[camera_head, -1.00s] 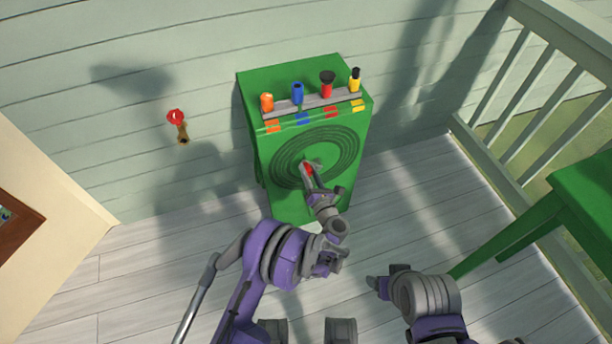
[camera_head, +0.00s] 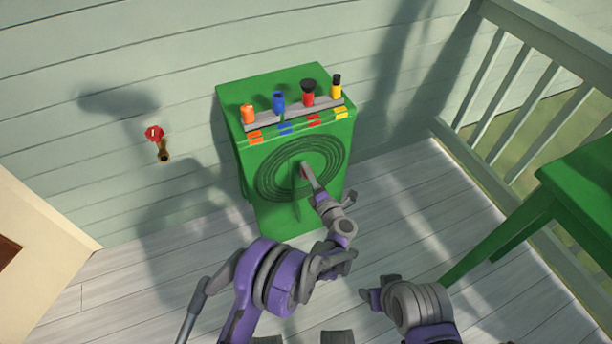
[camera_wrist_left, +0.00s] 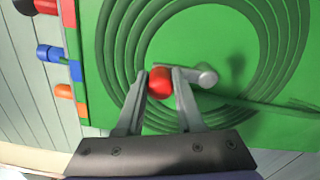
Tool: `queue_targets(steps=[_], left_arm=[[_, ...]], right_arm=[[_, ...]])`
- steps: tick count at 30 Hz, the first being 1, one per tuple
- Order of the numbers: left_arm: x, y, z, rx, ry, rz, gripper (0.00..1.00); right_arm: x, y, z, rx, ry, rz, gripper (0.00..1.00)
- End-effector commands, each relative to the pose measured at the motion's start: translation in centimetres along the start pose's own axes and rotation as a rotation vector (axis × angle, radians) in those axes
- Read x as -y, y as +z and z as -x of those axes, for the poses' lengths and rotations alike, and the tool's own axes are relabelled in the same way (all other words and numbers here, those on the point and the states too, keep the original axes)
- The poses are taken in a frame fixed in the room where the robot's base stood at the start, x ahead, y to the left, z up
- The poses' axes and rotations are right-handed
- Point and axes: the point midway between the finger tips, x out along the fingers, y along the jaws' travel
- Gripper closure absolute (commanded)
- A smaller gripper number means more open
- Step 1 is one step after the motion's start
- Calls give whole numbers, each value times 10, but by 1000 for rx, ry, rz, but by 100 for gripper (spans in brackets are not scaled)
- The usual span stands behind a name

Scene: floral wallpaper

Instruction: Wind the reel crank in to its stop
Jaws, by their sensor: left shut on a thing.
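The hose reel (camera_head: 268,185) is a ring of dark green coils on the front of a green cabinet (camera_head: 275,222). My left gripper (camera_head: 305,172) reaches to the middle of the reel. In the left wrist view my left gripper (camera_wrist_left: 161,78) is shut on the red crank knob (camera_wrist_left: 160,86), one finger on each side. A rounded grey crank part (camera_wrist_left: 206,75) shows just right of the fingers. The rest of the crank is mostly hidden by the gripper. My right gripper (camera_head: 368,297) hangs low, away from the cabinet; its finger opening is unclear.
An orange nozzle (camera_head: 248,113), blue nozzle (camera_head: 279,102), red nozzle (camera_head: 308,92) and yellow nozzle (camera_head: 336,86) stand in a rack on the cabinet top. A red-handled tap (camera_head: 153,132) is on the wall. A green table (camera_head: 575,185) and railing are right.

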Motion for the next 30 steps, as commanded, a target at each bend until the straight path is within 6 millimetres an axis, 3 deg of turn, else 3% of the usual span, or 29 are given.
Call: queue_targets(steps=[20,21,25,30], left_arm=[[2,6,0,4,0,-59,100],[1,6,0,4,0,-59,57],[2,5,0,3,0,-58,34],[1,4,0,2,0,-57,34]], right_arm=[[0,0,-1,0,0,0,34],[0,0,-1,0,0,0,34],[0,0,-1,0,0,0,34],[0,0,-1,0,0,0,34]])
